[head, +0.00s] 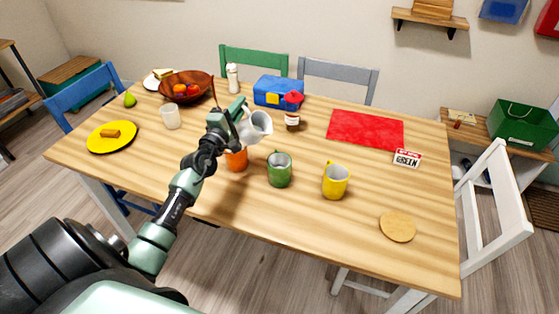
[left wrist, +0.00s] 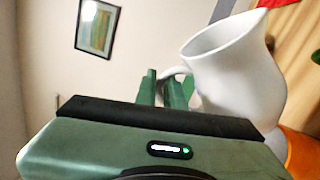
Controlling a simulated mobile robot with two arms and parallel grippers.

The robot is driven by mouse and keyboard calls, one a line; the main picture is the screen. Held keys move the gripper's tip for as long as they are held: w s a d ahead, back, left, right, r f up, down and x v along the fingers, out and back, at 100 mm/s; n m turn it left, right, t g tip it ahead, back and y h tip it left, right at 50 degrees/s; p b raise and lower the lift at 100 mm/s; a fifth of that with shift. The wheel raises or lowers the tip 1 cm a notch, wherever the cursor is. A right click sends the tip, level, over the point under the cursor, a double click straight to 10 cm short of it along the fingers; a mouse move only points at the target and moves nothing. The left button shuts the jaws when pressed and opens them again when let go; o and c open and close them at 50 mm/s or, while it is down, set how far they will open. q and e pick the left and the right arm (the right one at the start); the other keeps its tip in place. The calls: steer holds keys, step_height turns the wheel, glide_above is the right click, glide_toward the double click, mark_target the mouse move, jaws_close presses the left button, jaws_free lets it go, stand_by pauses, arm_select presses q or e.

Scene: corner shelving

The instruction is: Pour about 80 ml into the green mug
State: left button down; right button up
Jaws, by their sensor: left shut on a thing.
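The green mug (head: 280,169) stands upright on the table, between an orange mug (head: 237,160) on its left and a yellow mug (head: 335,181) on its right. My left gripper (head: 238,112) is shut on the handle of a white jug (head: 258,124). The jug is held above the table, tilted, up and left of the green mug in the head view. In the left wrist view the jug (left wrist: 235,72) shows its open rim and spout, with its handle between the fingers (left wrist: 168,88). I cannot see what is inside it. My right gripper is not in view.
A white cup (head: 170,117), a fruit bowl (head: 187,88) and a yellow plate (head: 112,138) are on the left. A jar (head: 292,119) and blue box (head: 278,91) stand behind. A red cloth (head: 365,130) and cork mat (head: 397,227) lie right. The front right is largely clear.

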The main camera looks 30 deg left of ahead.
arm_select(q)
steer(key=shift+a+n, duration=0.4)
steer(key=a+f+n+g, duration=0.1)
steer(key=a+f+n, duration=0.2)
steer(key=a+n, duration=0.4)
steer(key=shift+a+g+p, duration=0.25)
steer(key=shift+g+p, duration=0.05)
steer(key=shift+g, duration=0.1)
steer(key=shift+s+f, duration=0.1)
steer(key=shift+f, duration=0.05)
stand_by(0.9)
